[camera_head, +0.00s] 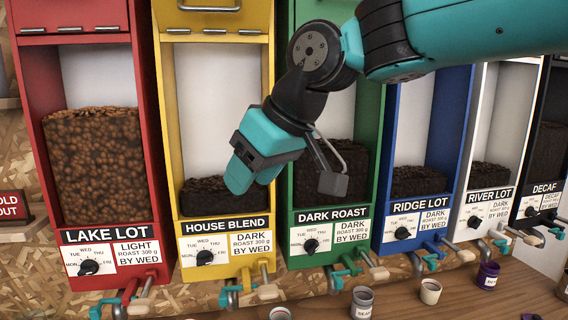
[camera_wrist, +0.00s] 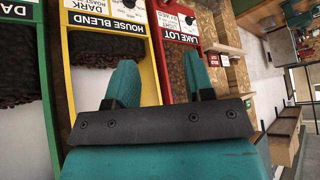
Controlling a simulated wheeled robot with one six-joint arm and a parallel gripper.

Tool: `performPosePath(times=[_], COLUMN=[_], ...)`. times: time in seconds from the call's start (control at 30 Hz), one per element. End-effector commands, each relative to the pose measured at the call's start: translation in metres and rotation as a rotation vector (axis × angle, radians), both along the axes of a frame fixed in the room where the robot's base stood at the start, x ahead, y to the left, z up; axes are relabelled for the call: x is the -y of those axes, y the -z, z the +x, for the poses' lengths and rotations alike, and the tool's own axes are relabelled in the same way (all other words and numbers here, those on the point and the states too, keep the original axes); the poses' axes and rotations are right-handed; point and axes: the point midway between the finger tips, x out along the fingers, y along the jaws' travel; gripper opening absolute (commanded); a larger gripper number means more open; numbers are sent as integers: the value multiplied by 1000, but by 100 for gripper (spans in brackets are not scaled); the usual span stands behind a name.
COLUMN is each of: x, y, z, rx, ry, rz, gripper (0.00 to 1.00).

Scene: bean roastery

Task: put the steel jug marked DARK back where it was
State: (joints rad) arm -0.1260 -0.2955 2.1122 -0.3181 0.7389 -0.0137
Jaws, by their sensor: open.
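I cannot make out a steel jug marked DARK in either view. My gripper (camera_head: 250,174) hangs in front of the yellow HOUSE BLEND bin (camera_head: 221,225) and the green DARK ROAST bin (camera_head: 372,130), well above the counter. In the wrist view my gripper (camera_wrist: 160,82) has its two teal fingers spread apart with nothing between them. Beyond the fingers, the wrist view shows the HOUSE BLEND bin's label and part of the red LAKE LOT bin.
Small cups stand on the wooden counter (camera_head: 462,305): a grey one (camera_head: 362,303), a cream one (camera_head: 430,291) and a purple one (camera_head: 488,275). Spouts and teal levers stick out below the bins. The blue RIDGE LOT bin (camera_head: 465,105) and others stand to the right.

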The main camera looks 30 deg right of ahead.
Motion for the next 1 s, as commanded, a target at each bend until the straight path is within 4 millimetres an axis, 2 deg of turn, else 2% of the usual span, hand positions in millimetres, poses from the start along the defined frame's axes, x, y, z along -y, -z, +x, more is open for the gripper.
performPosePath(times=[0.03,0.1,0.2,0.3,0.43,1.0], x=[-14,-27,-36,-39,-40,-40], y=[39,79,117,136,143,142], z=[-29,-67,-112,-140,-151,-150], rx=[-101,-217,-341,-412,-442,-439], ry=[-67,-141,-216,-257,-273,-270], rz=[-3,-4,-5,-5,-4,-5], gripper=[48,48,48,48,48,48])
